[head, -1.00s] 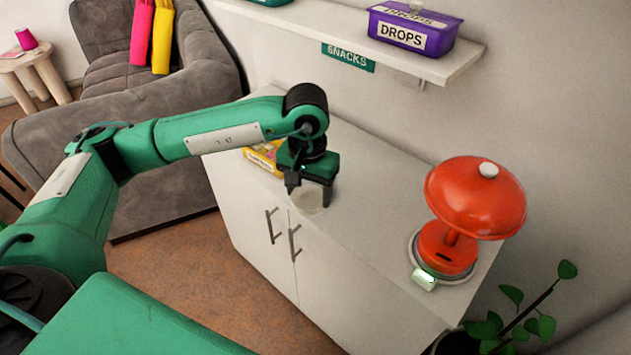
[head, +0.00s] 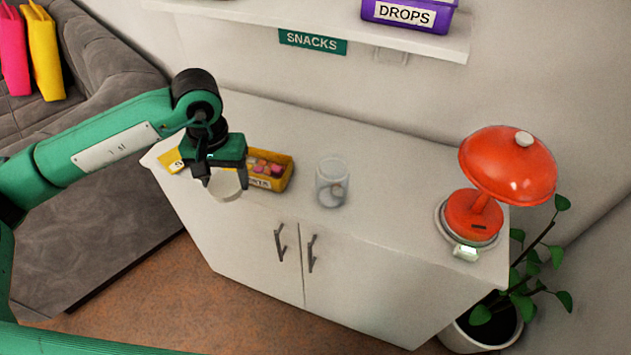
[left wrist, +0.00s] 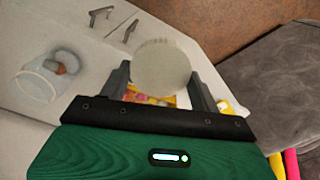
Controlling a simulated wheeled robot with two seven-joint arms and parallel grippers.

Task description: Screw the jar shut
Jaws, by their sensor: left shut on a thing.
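A clear glass jar (head: 331,186) stands upright and open on the white cabinet top, with a small brownish thing inside. It also shows in the left wrist view (left wrist: 33,86), at the left. My left gripper (head: 226,182) is shut on a round off-white lid (head: 226,188). It holds the lid left of the jar and apart from it, in front of the yellow box in the head view. The lid also shows between the fingers in the left wrist view (left wrist: 161,66). My right gripper is in neither view.
A yellow box (head: 270,184) with colourful pieces sits left of the jar on the cabinet top (head: 390,205). A red lamp (head: 507,168) stands at the right end. A shelf (head: 320,26) with a purple DROPS box (head: 407,14) hangs above. The top between jar and lamp is clear.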

